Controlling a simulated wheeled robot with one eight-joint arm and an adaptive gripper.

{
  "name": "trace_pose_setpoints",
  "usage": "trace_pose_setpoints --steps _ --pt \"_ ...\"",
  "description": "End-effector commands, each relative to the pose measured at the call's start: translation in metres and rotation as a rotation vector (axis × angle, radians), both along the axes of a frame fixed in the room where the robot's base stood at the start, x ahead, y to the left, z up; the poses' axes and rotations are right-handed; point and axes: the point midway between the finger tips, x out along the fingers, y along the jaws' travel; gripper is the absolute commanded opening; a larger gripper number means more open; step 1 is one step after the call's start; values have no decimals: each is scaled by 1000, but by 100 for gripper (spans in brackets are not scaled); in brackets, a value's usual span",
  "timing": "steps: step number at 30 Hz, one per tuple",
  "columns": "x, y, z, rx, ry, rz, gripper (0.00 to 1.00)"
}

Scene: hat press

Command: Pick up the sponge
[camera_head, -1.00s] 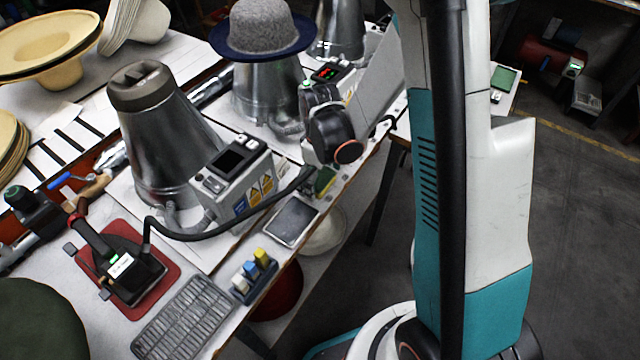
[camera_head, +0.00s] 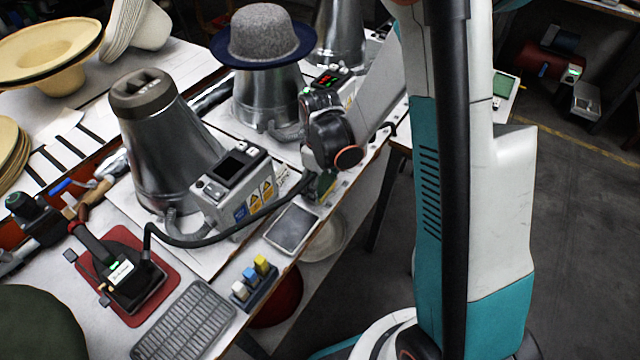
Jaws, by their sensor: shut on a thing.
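The sponge (camera_head: 325,186) is a small green and yellow block near the front edge of the workbench, mostly hidden under my wrist. My gripper (camera_head: 320,178) reaches down over it from the dark wrist and is shut on it. The fingers are small and partly hidden, and I cannot tell whether the sponge is clear of the bench.
A grey tray (camera_head: 292,228) lies just in front of the sponge. A control box (camera_head: 236,182) and a metal hat cone (camera_head: 168,145) stand to the left, with a black hose (camera_head: 225,240) nearby. A hat (camera_head: 262,38) sits on another cone behind.

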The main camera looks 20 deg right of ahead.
Motion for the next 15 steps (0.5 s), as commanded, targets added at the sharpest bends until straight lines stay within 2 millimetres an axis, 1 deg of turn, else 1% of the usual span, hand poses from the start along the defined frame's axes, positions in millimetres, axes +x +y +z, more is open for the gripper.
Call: trace_pose_setpoints --steps 5,8,15 --pt "0 0 24 0 0 0 63" --pt "0 0 46 0 0 0 63" --pt "-1 0 114 0 0 0 63"
